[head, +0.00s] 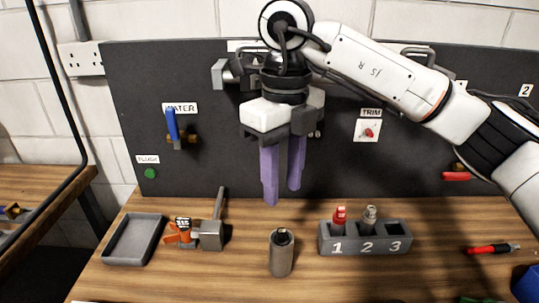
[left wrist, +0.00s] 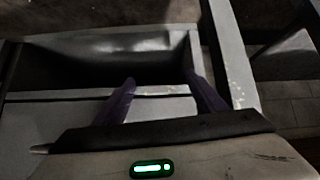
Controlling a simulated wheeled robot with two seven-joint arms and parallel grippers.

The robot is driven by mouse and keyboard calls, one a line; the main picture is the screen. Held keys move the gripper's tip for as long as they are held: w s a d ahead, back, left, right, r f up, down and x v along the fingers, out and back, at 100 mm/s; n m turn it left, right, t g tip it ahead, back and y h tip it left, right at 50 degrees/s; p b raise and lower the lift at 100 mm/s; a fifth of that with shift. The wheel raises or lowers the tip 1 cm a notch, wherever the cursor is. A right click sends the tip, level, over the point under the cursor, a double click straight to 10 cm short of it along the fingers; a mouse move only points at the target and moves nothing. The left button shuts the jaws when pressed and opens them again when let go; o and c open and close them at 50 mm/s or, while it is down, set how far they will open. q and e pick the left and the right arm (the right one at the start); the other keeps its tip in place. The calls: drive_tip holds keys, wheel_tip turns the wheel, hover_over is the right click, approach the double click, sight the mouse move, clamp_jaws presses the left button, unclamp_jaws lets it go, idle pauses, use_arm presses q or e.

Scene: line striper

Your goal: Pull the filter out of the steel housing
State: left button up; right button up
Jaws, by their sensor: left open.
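The steel housing (head: 281,260) is a grey cylinder standing upright on the wooden bench, front centre in the head view. A dark round piece (head: 283,238) shows at its top; it looks like the filter's end, but the rest is hidden inside. My right gripper (head: 282,196) hangs above and behind the housing in the picture, purple fingers pointing down. A gap shows between the fingers, with nothing in it, and they are apart from the housing. My left gripper (left wrist: 160,78) shows only in the left wrist view, fingers apart and empty, by a grey metal frame.
A rack numbered 1 to 3 (head: 365,246) holds a red-topped and a grey-topped piece; slot 3 looks empty. A grey tray (head: 109,258), an orange tool (head: 183,232) and a mallet (head: 211,236) lie left. A dark panel (head: 220,130) stands behind. A red pen-like tool (head: 490,249) lies right.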

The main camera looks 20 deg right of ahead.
sight(282, 231)
drive_tip(key=f, duration=0.2)
drive_tip(key=f+b, duration=0.1)
drive_tip(key=f, duration=0.2)
drive_tip(key=f+b, duration=0.1)
drive_tip(key=f, duration=0.2)
drive_tip(key=shift+s, duration=0.35)
use_arm(q)
drive_tip(key=shift+s+f+b, duration=0.25)
drive_tip(key=shift+f+b, duration=0.2)
drive_tip(key=shift+f, duration=0.65)
drive_tip(key=shift+s+f+b, duration=0.2)
drive_tip(key=shift+f+b, duration=0.25)
drive_tip(key=shift+f, duration=0.6)
use_arm(e)
drive_tip(key=shift+f, duration=0.9)
use_arm(q)
drive_tip(key=shift+s+f, duration=0.2)
drive_tip(key=shift+s, duration=0.05)
use_arm(e)
drive_tip(key=shift+c, duration=0.4)
clamp_jaws()
